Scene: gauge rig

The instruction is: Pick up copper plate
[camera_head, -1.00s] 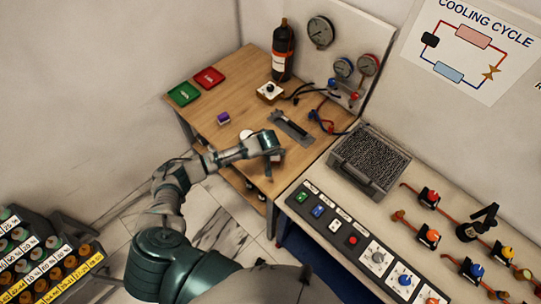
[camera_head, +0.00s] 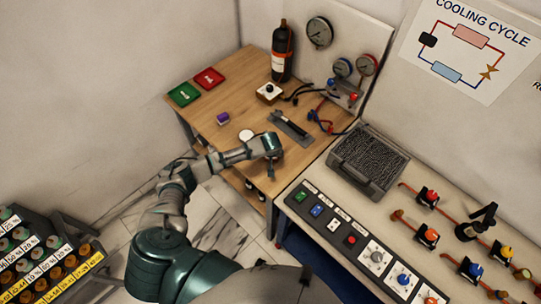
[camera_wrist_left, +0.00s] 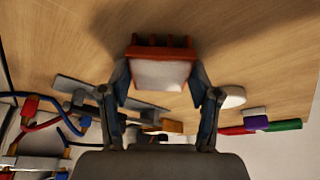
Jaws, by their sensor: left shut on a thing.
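My left gripper (camera_head: 274,158) is above the wooden table's front part, near its right edge, in the head view. In the left wrist view its two fingers (camera_wrist_left: 160,82) are closed on the sides of the copper plate (camera_wrist_left: 160,70), an orange-red piece with a pale flat face and short ribs along its far edge. The wood lies beyond it; I cannot tell whether the plate touches the table. In the head view the plate is mostly hidden by the gripper. My right gripper is not in view.
On the wooden table (camera_head: 225,95) are a white disc (camera_head: 246,135), a purple block (camera_head: 223,118), a grey holder (camera_head: 291,128), green (camera_head: 184,94) and red (camera_head: 208,78) trays and a dark bottle (camera_head: 282,52). A control panel (camera_head: 343,232) stands to the right.

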